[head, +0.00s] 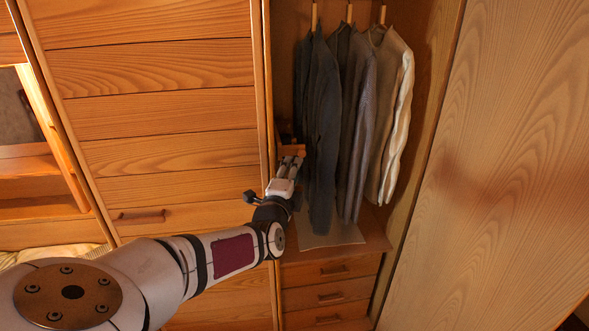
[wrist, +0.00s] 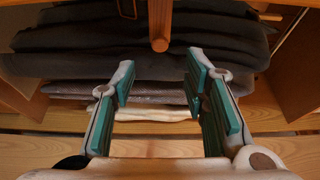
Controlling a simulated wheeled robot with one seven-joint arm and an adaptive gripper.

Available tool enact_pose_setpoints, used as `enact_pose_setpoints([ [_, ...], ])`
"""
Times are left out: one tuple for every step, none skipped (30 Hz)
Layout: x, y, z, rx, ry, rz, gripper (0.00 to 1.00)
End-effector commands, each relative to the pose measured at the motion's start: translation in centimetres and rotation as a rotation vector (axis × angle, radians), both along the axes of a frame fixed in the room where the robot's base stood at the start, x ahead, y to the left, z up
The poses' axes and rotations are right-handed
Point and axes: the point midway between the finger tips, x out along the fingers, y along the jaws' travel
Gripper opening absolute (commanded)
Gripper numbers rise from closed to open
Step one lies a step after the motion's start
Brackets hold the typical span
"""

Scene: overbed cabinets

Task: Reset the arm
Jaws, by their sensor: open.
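My arm reaches from the lower left to the open wardrobe in the head view. My gripper (head: 290,168) is at the wardrobe's left side, next to the hanging clothes. A dark garment (head: 322,130) hangs just to its right; I cannot tell whether they touch. In the wrist view my gripper (wrist: 160,75) is open, its teal-padded fingers wide apart. No object is held between the fingers. Dark and light cloth layers (wrist: 140,68) lie beyond the fingertips. A round-ended wooden bar (wrist: 160,25) comes down from the top, just above the gap between the fingers.
A grey garment (head: 358,120) and a cream garment (head: 399,115) hang farther right. Drawers (head: 332,295) are below them. A closed slatted wooden door (head: 155,120) with a handle (head: 139,216) stands left, and a large wooden panel (head: 500,170) right. Open shelves (head: 35,185) are at far left.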

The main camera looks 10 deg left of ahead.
Motion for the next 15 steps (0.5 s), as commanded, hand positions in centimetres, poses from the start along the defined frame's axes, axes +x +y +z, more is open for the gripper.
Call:
enact_pose_setpoints([
  [-0.1, 0.0, 0.0, 0.0, 0.0, 0.0, 0.41],
  [-0.1, 0.0, 0.0, 0.0, 0.0, 0.0, 0.41],
  [-0.1, 0.0, 0.0, 0.0, 0.0, 0.0, 0.41],
  [-0.1, 0.0, 0.0, 0.0, 0.0, 0.0, 0.41],
  [-0.1, 0.0, 0.0, 0.0, 0.0, 0.0, 0.41],
  [-0.1, 0.0, 0.0, 0.0, 0.0, 0.0, 0.41],
  [-0.1, 0.0, 0.0, 0.0, 0.0, 0.0, 0.41],
  [-0.1, 0.0, 0.0, 0.001, 0.0, 0.0, 0.41],
  [-0.1, -0.1, 0.0, 0.004, 0.0, -0.003, 0.41],
  [0.0, -0.3, 0.1, 0.013, 0.0, -0.008, 0.41],
  [0.0, -0.7, 0.1, 0.029, 0.0, -0.017, 0.41],
  [0.1, -1.5, 0.2, 0.063, 0.0, -0.036, 0.41],
  [0.3, -2.4, 0.4, 0.101, -0.001, -0.058, 0.41],
  [0.4, -3.5, 0.6, 0.147, -0.003, -0.085, 0.41],
  [0.4, -5.2, 0.8, 0.222, -0.007, -0.129, 0.41],
])
